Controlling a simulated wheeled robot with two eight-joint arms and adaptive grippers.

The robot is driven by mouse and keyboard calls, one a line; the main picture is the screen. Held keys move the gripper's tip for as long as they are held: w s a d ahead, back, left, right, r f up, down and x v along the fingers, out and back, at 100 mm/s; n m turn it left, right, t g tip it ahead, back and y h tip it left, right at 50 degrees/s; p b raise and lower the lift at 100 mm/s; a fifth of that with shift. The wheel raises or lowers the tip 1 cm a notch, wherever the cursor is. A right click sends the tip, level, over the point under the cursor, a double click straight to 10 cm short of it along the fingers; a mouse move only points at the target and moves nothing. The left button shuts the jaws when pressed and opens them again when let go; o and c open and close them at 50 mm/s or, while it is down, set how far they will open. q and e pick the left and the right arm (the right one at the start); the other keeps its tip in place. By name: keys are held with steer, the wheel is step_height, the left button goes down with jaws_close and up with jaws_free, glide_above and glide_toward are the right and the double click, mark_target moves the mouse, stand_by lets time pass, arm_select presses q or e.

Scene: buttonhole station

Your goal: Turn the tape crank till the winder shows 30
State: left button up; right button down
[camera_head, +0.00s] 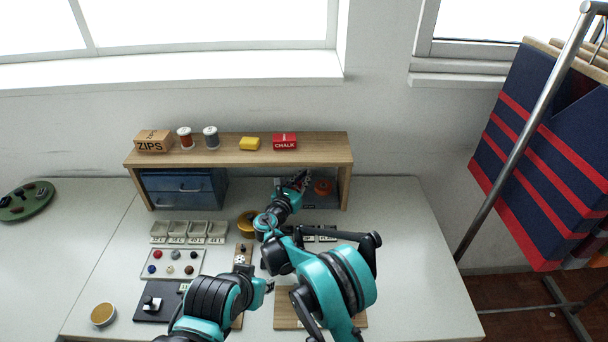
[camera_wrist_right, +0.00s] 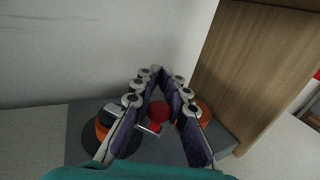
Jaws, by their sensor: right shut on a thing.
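The tape winder (camera_head: 318,201) stands under the right end of the shelf. In the right wrist view its dark grey base (camera_wrist_right: 82,150) carries an orange reel with a black top (camera_wrist_right: 108,136) on the left and another orange round part (camera_wrist_right: 204,116) on the right. A red crank knob (camera_wrist_right: 158,113) shows between the fingers of my right gripper (camera_wrist_right: 161,76), which it is shut on. In the head view my right gripper (camera_head: 299,181) reaches in under the shelf. No number on the winder can be read. My left gripper (camera_head: 268,287) is low over the table, its fingers unclear.
A wooden shelf (camera_head: 240,148) spans above, with its right side panel (camera_wrist_right: 222,75) close to the winder. A blue drawer box (camera_head: 183,188) stands under its left end. Small trays (camera_head: 188,232) and a button board (camera_head: 172,264) lie left of my arms. The table's right side is clear.

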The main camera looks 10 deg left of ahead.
steer(key=shift+s+m+g+h, duration=0.2)
steer(key=shift+m+h, duration=0.15)
steer(key=shift+h, duration=0.2)
steer(key=shift+s+m+g+h, duration=0.1)
steer(key=shift+m+g+h, duration=0.1)
steer(key=shift+m+h, duration=0.25)
steer(key=c, duration=1.6)
jaws_free()
steer(key=shift+c, duration=0.2)
steer(key=shift+w+d, duration=0.1)
